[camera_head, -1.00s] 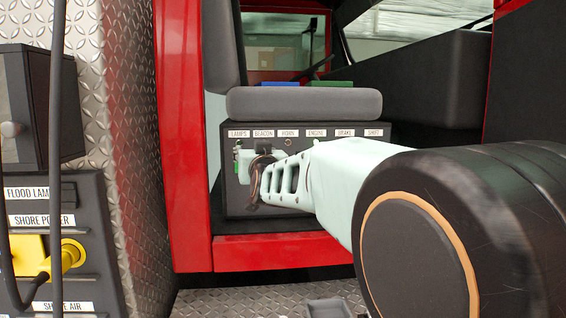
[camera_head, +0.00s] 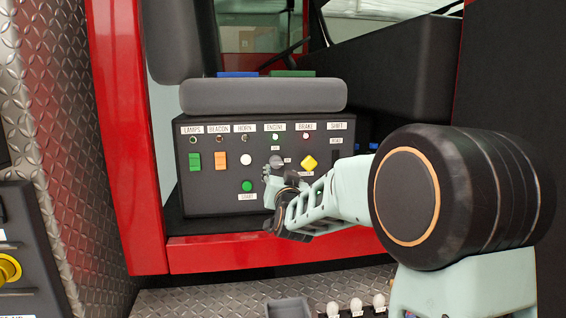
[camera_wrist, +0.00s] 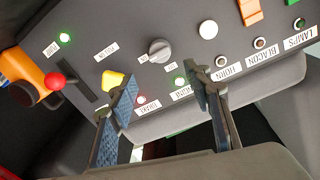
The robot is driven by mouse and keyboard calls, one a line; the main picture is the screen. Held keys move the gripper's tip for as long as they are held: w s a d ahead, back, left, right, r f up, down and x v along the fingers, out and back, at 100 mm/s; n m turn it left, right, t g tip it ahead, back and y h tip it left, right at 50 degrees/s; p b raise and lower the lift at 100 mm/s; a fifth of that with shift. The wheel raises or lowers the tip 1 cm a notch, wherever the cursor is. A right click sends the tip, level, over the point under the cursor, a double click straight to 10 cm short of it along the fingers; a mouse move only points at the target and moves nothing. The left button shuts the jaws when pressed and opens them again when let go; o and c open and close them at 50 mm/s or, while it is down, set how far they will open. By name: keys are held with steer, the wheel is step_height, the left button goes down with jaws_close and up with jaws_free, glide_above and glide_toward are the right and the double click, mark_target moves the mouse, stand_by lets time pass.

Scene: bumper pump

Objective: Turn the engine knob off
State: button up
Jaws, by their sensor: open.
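The engine knob (camera_head: 276,160) is a grey round dial under the ENGINE label on the black panel; it also shows in the wrist view (camera_wrist: 159,50). The engine light (camera_head: 275,137) glows green. My gripper (camera_head: 278,184) is in front of the panel, just below the knob in the head view. In the wrist view my gripper (camera_wrist: 161,76) is open and empty, its two fingers spread apart, with the knob beyond the gap between the fingertips. The fingers and knob look apart; exact depth is unclear.
The yellow brake knob (camera_head: 309,162) is close on the right, partly behind a finger in the wrist view. A white horn button (camera_head: 246,160), orange switch (camera_head: 221,161) and green button (camera_head: 247,186) lie left. A grey seat cushion (camera_head: 262,96) overhangs the panel.

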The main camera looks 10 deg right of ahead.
mark_target(277, 163)
steer(key=w+p, duration=0.1)
steer(key=w, duration=0.4)
steer(key=w+p, duration=0.2)
steer(key=w, duration=0.3)
steer(key=shift+w+d, duration=0.2)
steer(key=shift+w, duration=0.05)
steer(key=shift+c, duration=0.6)
steer(key=c, duration=0.9)
steer(key=shift+c, duration=0.2)
